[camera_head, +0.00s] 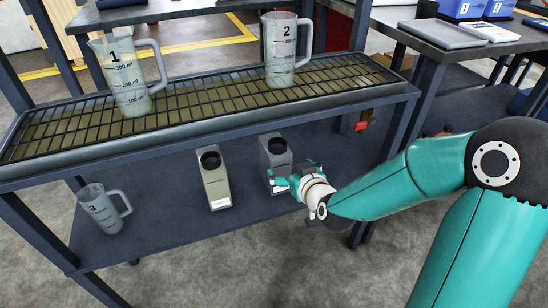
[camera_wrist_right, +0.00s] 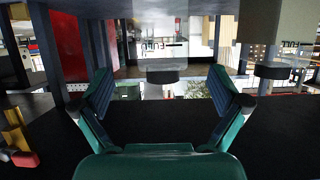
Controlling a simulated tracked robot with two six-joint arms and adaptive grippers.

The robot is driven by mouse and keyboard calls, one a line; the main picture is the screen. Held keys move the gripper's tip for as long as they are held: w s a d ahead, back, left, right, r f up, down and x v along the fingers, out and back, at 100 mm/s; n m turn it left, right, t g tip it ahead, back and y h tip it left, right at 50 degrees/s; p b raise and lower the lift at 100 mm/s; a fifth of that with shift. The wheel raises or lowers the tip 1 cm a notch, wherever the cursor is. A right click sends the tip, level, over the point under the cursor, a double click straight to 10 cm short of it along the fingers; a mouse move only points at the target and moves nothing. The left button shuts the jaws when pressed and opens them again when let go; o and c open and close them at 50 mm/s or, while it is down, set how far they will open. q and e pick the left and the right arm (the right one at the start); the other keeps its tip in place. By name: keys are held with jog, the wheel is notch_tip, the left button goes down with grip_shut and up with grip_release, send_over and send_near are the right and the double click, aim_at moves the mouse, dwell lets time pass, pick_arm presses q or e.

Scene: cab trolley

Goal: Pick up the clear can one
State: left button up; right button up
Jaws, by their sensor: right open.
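Two cans with black caps stand upright on the lower shelf. The right can (camera_head: 276,150) looks grey in the head view and partly see-through in the right wrist view (camera_wrist_right: 160,35). The left can (camera_head: 215,182) is beige; it also shows in the right wrist view (camera_wrist_right: 283,38). My right gripper (camera_head: 291,179) is open at the right can's front. In the wrist view, which looks upside down, the right can and its cap appear between the spread fingers (camera_wrist_right: 160,88). The fingers hide part of the can in the head view; I cannot tell whether they touch it. My left gripper is not in view.
Measuring jugs 1 (camera_head: 128,80) and 2 (camera_head: 281,50) stand on the upper grated shelf (camera_head: 200,105), above the cans. Jug 3 (camera_head: 101,210) stands at the lower shelf's left. Trolley posts (camera_head: 395,130) frame the space. The lower shelf (camera_head: 160,200) is clear between jug 3 and the left can.

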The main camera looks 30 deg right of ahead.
aim_at(283, 163)
jog(key=x, duration=0.5)
jog(key=shift+b, duration=0.4)
jog(key=b+x, duration=0.1)
jog(key=x, duration=0.3)
jog(key=shift+w+a+f, duration=0.1)
jog(key=shift+w+f, duration=0.05)
jog(key=shift+w, duration=0.45)
jog(key=c, duration=1.8)
